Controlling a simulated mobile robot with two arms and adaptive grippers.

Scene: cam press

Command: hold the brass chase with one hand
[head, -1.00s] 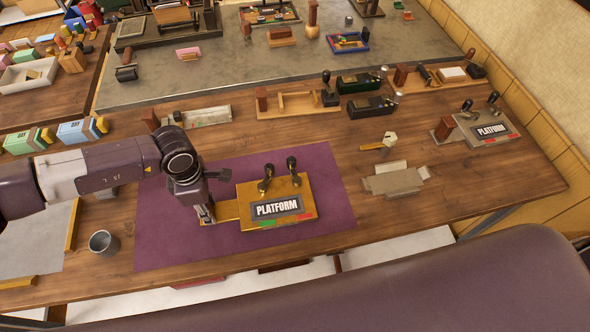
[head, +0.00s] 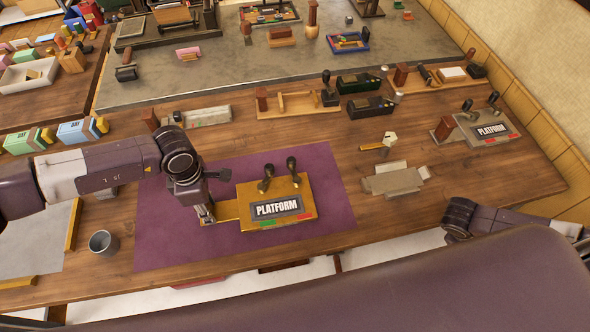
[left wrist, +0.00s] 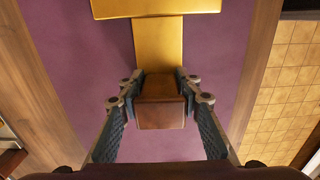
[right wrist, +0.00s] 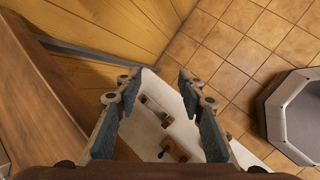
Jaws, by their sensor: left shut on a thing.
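The brass chase (head: 294,187) lies on the purple mat, with two dark-handled levers on top and a "PLATFORM" plate on its front. A flat brass arm reaches left from it and ends in a brown block. My left gripper (head: 208,217) is shut on that brown block (left wrist: 161,113); in the left wrist view its fingers (left wrist: 159,87) press on both sides of the block. My right gripper (right wrist: 155,90) is open and empty, with its fingers apart over the floor side.
A grey metal cup (head: 103,243) stands left of the purple mat (head: 165,235). A grey chase (head: 485,128), also marked "PLATFORM", sits at the right. A flat grey card piece (head: 396,180) lies between. Several stamps and trays line the back of the bench.

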